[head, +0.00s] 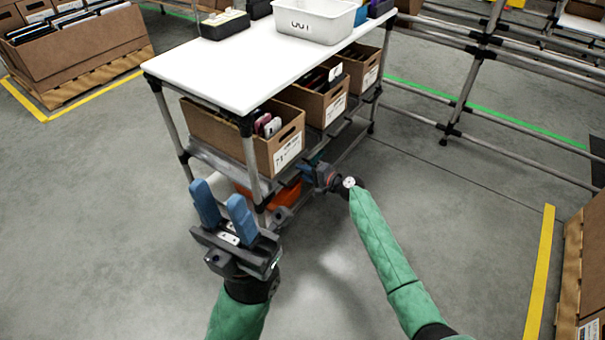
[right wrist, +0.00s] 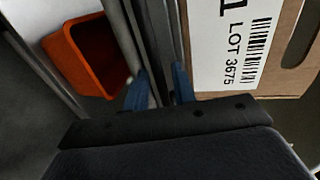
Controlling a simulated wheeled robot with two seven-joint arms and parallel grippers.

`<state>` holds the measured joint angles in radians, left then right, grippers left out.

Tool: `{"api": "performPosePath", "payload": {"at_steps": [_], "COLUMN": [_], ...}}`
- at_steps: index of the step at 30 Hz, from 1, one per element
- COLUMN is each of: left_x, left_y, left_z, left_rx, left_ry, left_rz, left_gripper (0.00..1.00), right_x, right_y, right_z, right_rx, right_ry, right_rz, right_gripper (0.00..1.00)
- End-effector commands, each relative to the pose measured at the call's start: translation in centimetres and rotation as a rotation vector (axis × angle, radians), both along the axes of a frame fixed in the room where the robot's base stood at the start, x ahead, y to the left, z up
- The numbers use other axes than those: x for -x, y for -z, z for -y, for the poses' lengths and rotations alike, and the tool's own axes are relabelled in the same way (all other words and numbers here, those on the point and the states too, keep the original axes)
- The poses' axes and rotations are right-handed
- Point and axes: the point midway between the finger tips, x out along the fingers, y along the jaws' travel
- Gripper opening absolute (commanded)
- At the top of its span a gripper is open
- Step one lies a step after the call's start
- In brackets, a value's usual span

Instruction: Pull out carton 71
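Carton 71 is the nearest brown carton (head: 286,163) on the tilted shelf under the white table, its label facing the aisle. In the right wrist view its label (right wrist: 232,45) shows a "1" and "LOT 3675", beside the fingers. My right gripper (head: 314,172) is low at the shelf's front, just below and right of this carton. Its blue fingers (right wrist: 159,88) stand apart, with dark shelf rails seen between and beyond them; contact cannot be told. The carton is not between them. My left gripper (head: 222,212) is open and empty, in front of the table's near corner.
Two more cartons (head: 318,98) (head: 362,68) stand behind it in the row. The white table (head: 215,75) overhangs them, with a white bin (head: 312,20) on top. An orange bin (head: 285,196) sits below. A table leg (head: 250,165) stands near my left gripper. The floor in front is clear.

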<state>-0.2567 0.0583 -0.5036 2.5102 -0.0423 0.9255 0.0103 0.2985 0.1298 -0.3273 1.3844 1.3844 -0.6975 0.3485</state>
Motion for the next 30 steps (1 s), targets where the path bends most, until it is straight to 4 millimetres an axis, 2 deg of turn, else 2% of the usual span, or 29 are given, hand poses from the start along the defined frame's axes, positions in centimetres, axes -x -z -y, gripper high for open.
{"api": "performPosePath", "payload": {"at_steps": [11,15,16,25,30], "left_x": [0.0,0.0,0.0,0.0,0.0], "left_y": [0.2,0.2,0.2,0.1,-0.1], "left_z": [0.0,0.0,0.0,0.0,0.0], "left_rx": [-0.004,-0.005,-0.005,-0.004,-0.003], "left_ry": [-0.002,-0.002,-0.002,-0.002,0.0], "left_rz": [-0.003,-0.003,-0.003,-0.002,-0.001], "left_gripper": [0.36,0.36,0.36,0.36,0.36], "right_x": [-0.4,-0.4,-0.4,-0.3,0.3], "right_y": [0.1,0.1,0.1,0.1,0.1], "right_z": [-0.6,-0.6,-0.6,-0.4,0.5], "right_rx": [0.001,0.0,0.0,0.0,0.001], "right_ry": [0.0,0.0,0.0,0.0,0.001], "right_rz": [0.001,0.0,0.0,0.0,0.0], "right_gripper": [0.26,0.03,0.0,0.0,0.0]}}
